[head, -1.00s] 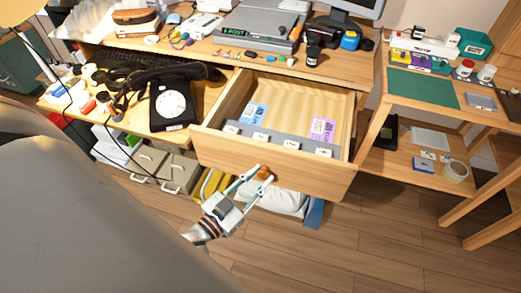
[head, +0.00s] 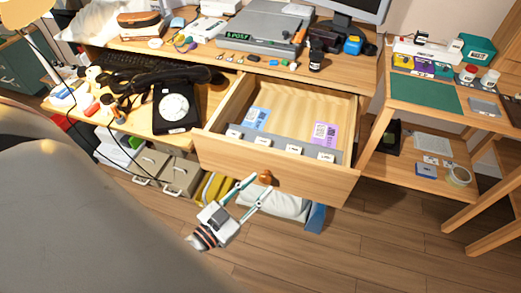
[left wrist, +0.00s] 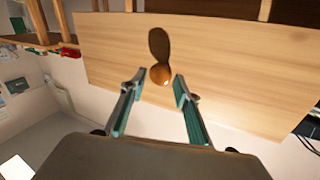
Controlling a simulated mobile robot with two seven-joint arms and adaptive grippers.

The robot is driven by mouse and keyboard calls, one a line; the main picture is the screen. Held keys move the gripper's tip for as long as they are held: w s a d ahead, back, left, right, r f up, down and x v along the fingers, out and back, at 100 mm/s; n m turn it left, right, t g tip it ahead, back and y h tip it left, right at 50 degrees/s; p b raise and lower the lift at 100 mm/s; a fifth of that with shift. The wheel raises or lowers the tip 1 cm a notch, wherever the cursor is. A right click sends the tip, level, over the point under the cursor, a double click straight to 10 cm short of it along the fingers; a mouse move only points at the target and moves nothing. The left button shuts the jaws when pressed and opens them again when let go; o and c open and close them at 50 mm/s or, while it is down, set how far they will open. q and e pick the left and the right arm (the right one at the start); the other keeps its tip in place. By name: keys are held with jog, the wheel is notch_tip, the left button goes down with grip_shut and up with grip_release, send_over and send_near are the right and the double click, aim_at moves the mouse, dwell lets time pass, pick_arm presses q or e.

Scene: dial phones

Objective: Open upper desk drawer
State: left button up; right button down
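The upper desk drawer (head: 230,148) is pulled out, and its inside shows in the head view. It holds a blue card, a purple card and a grey strip with several white labels. Its round brown knob (head: 265,177) is on the front panel, and it also shows in the left wrist view (left wrist: 161,74). My left gripper (head: 258,186) is open in front of the drawer front, its two fingers apart. In the left wrist view (left wrist: 158,82) the knob is just beyond the fingertips, between their lines, and nothing is held. My right gripper is not in view.
A black dial phone (head: 174,106) stands on the desk left of the drawer. Below the drawer are a yellow item (head: 214,187) and a white bundle (head: 285,204). A wooden side table (head: 470,122) stands at the right. The floor (head: 385,240) in front is clear.

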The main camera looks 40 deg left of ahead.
pick_arm(q)
jog(key=s+a, duration=0.1)
jog(key=s, duration=0.9)
jog(key=shift+a, duration=0.1)
